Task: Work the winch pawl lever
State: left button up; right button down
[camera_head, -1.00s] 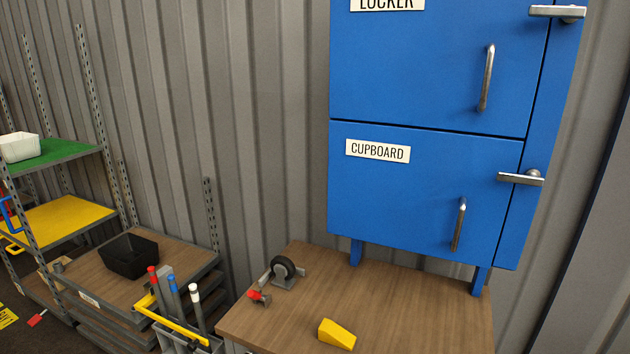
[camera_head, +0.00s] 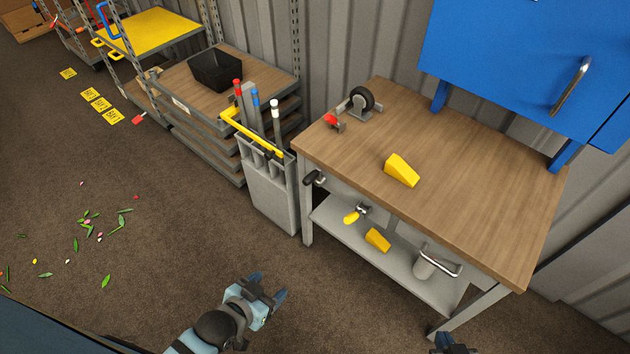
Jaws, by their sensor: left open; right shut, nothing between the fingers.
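The winch, with a black drum (camera_head: 361,99) in a grey bracket, sits at the back left of the wooden workbench top (camera_head: 470,175). A small red-tipped lever (camera_head: 331,120), apparently the pawl lever, is at its front left. My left gripper (camera_head: 269,287) is open and empty above the floor, in front of the bench and well short of the winch. My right gripper (camera_head: 455,344) just shows at the bottom edge, shut and empty, near the bench's front leg. Neither gripper touches the winch.
A yellow wedge (camera_head: 401,170) lies on the bench top. The lower shelf holds another yellow wedge (camera_head: 378,240) and a metal mug-like container (camera_head: 433,262). A grey bin (camera_head: 272,193) with colour-tipped rods stands left of the bench. The blue cupboard (camera_head: 510,60) overhangs the back right.

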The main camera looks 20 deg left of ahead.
aim_at(349, 219)
jog(key=j+z, duration=0.2)
jog(key=z, duration=0.2)
jog(key=k+j+z, duration=0.1)
jog(key=z, duration=0.3)
jog(key=k+j+z, duration=0.1)
jog(key=j+z, duration=0.15)
jog(key=z, duration=0.15)
